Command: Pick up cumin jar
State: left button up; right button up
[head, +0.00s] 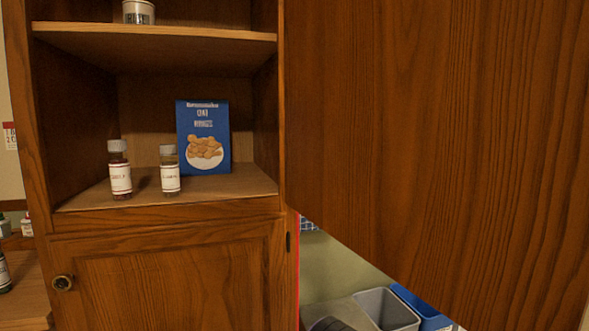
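Two small glass spice jars with grey lids and white labels stand upright on the open cabinet shelf. The left jar (120,171) has reddish contents. The right jar (169,171) is a little shorter, and its label lettering is too small to read surely. I cannot tell for certain which one is the cumin jar. The two jars stand apart, with bare shelf between them. Neither of my grippers shows in the head view.
A blue box (203,138) stands behind the right jar. A large wooden door (430,110) fills the right side. Bins (386,309) sit below. Another jar (4,272) is lower left.

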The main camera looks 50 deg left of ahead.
aim_at(169, 167)
jog(key=z, duration=0.7)
jog(key=k, duration=1.2)
jog(key=u, duration=0.45)
